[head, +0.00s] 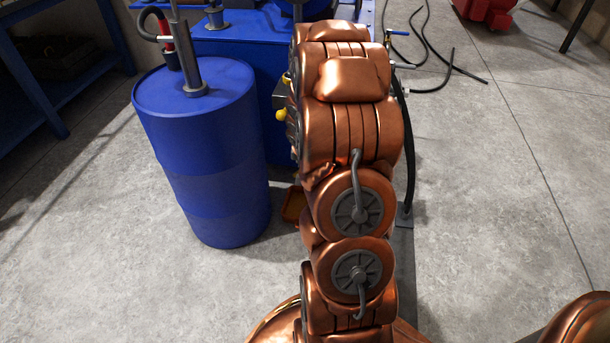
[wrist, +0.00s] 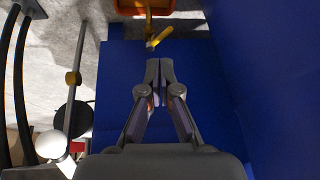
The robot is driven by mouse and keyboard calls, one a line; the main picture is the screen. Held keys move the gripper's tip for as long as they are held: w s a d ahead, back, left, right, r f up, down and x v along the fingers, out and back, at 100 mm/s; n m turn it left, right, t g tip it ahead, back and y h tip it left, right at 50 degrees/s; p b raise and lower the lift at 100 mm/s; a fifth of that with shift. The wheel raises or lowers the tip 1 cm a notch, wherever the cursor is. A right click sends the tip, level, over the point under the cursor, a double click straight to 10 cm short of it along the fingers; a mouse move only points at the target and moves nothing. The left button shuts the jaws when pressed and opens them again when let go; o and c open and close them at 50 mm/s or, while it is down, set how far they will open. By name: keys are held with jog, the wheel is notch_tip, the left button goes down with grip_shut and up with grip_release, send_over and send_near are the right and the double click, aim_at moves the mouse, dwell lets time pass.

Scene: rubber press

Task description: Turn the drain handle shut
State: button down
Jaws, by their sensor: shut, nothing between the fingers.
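The yellow drain handle (wrist: 159,39) shows in the wrist view at the top middle, on a short brassy valve against the edge of the blue machine body (wrist: 120,70). The handle slants up to the right. My gripper (wrist: 160,68) is shut and empty, its fingertips just below the handle in the picture. A small gap seems to show between the tips and the handle; I cannot tell the depth. In the head view my copper-coloured arm hides my gripper and the drain handle.
An orange tray (wrist: 187,6) lies on the floor beyond the valve. A blue drum (head: 205,150) stands left of my arm. Concrete floor (head: 500,200) at right is mostly clear.

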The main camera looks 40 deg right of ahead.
jog(key=s+d+f+m+t+y+p, duration=0.1)
jog(key=d+f+m+t, duration=0.35)
jog(key=f, duration=0.35)
jog(key=s+d+f+m+t+y+p, duration=0.1)
jog(key=s+d+f+m+t, duration=0.1)
jog(key=d+f+m+t, duration=0.45)
jog(key=w+f+n+g+b, duration=0.2)
jog(key=w+f+b, duration=0.3)
jog(key=w, duration=0.7)
jog(key=shift+w+a+f, duration=0.25)
jog(key=shift+w+f, duration=0.15)
jog(key=shift+f, duration=0.45)
